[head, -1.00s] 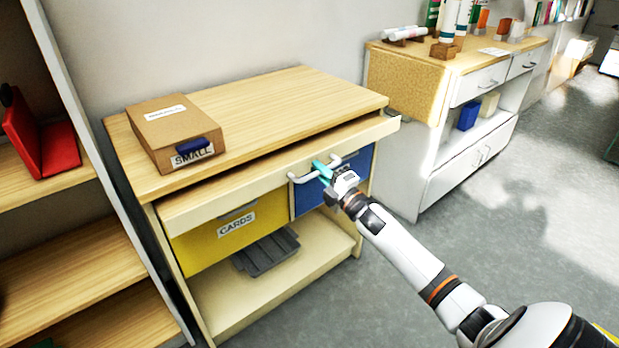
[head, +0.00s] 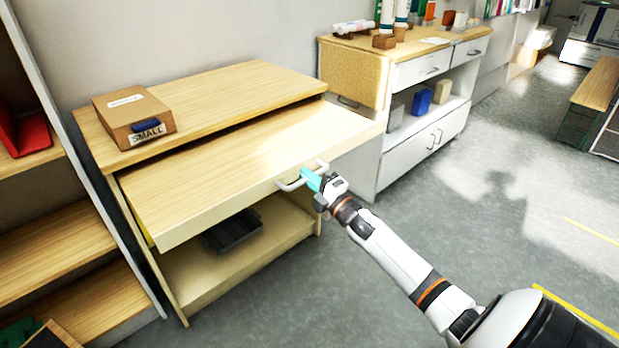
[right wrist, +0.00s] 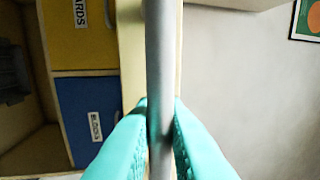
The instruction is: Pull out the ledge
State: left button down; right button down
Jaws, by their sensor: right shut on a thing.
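The ledge (head: 235,160) is a pale wooden board sticking well out from under the top of the wooden cabinet (head: 215,97). A grey bar handle (head: 292,184) is fixed to its front edge. My right gripper (head: 312,178), with teal fingers, is shut on this handle. In the right wrist view the handle (right wrist: 161,60) runs between the two teal fingers (right wrist: 160,130). Below the ledge, that view shows a yellow drawer front (right wrist: 87,35) and a blue drawer front (right wrist: 90,115). My left gripper is not in view.
A cardboard box (head: 133,115) marked SMALL sits on the cabinet top. A dark tray (head: 231,231) lies on the lower shelf. A white cabinet (head: 425,100) stands to the right, near the ledge's right end. Open grey floor (head: 480,230) lies at the right.

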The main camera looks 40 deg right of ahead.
jog(key=c, duration=1.5)
grip_release()
jog(key=a+v, duration=0.1)
jog(key=v, duration=1.1)
jog(key=shift+d, duration=0.45)
